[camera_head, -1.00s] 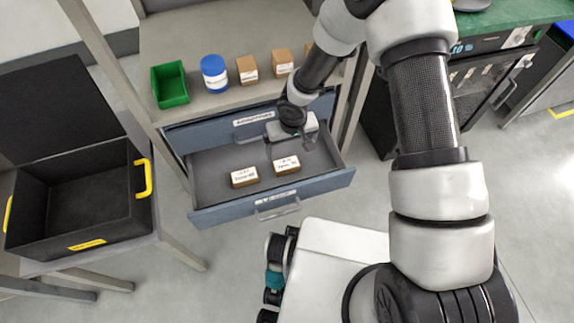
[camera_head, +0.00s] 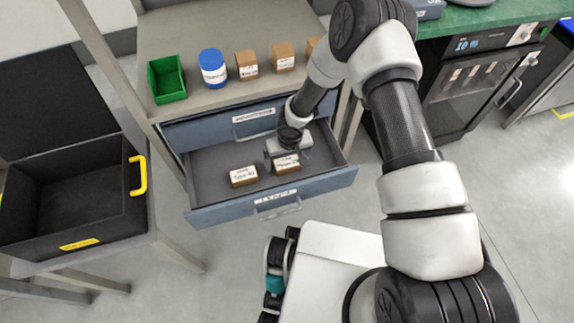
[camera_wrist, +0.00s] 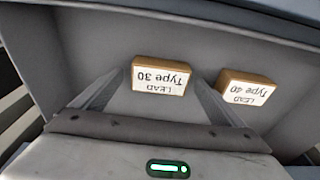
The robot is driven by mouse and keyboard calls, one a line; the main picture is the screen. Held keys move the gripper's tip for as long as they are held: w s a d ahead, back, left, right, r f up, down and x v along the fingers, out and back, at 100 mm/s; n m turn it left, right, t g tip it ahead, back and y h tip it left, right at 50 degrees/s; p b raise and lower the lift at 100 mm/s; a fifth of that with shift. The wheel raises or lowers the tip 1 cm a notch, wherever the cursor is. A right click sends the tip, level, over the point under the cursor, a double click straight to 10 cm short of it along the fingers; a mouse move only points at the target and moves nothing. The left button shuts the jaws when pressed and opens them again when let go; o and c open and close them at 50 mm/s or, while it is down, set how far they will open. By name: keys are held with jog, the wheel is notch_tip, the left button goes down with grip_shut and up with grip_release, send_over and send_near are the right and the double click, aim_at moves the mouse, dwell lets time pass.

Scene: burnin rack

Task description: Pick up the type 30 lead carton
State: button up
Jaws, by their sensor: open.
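The type 30 lead carton (camera_wrist: 159,76) is a small brown box with a white label reading "LEAD Type 30", upside down in the wrist view. It lies in the open drawer, on the right in the head view (camera_head: 286,164), partly hidden by my gripper. My gripper (camera_head: 284,156) is inside the drawer, over the carton's far side. In the wrist view its two open fingers (camera_wrist: 155,97) point toward the carton, which sits at their far end. I cannot tell whether they touch it.
The type 40 lead carton (camera_wrist: 246,86) lies beside it, to the left in the head view (camera_head: 243,176). The drawer walls (camera_head: 330,181) surround both. On the bench above stand a green bin (camera_head: 168,82), a blue-lidded jar (camera_head: 213,67) and several cartons. A black crate (camera_head: 75,215) is at left.

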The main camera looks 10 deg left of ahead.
jog(key=shift+c, duration=0.4)
jog(key=c, duration=1.1)
jog(key=shift+r, duration=0.15)
